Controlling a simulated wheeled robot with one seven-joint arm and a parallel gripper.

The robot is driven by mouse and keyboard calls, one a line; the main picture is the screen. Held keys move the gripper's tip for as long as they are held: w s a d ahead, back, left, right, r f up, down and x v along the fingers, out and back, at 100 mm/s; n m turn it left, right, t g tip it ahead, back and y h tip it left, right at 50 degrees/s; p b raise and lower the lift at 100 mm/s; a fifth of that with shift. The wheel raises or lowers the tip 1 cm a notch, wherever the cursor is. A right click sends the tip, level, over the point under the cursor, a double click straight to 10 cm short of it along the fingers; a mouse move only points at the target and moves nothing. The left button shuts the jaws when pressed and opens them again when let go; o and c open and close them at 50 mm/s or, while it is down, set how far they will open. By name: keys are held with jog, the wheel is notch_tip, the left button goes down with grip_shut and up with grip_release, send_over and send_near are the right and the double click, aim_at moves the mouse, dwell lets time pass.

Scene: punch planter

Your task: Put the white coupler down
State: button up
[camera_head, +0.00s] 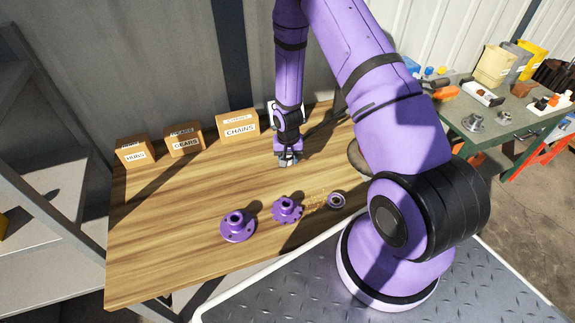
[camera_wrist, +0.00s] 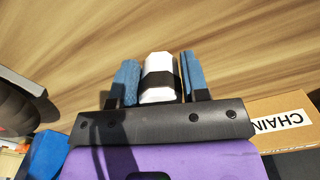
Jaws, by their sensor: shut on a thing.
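My gripper (camera_wrist: 158,82) is shut on the white coupler (camera_wrist: 157,65), which sits between its two blue finger pads in the wrist view. The coupler is white with a dark band across it. In the head view my gripper (camera_head: 287,160) is low over the back middle of the wooden table (camera_head: 165,240). The coupler is too small there to make out clearly. I cannot tell whether it touches the table top.
Boxes labelled HUBS (camera_head: 135,151), GEARS (camera_head: 184,140) and CHAINS (camera_head: 238,124) stand along the back. The left middle of the table is clear.

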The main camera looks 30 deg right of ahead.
aim_at(288, 170)
jog(key=shift+w+f, duration=0.1)
jog(key=shift+f, duration=1.65)
jog(key=shift+f, duration=0.1)
jog(key=o, duration=1.1)
notch_tip(288, 170, up, 12)
jog(key=shift+r, duration=0.15)
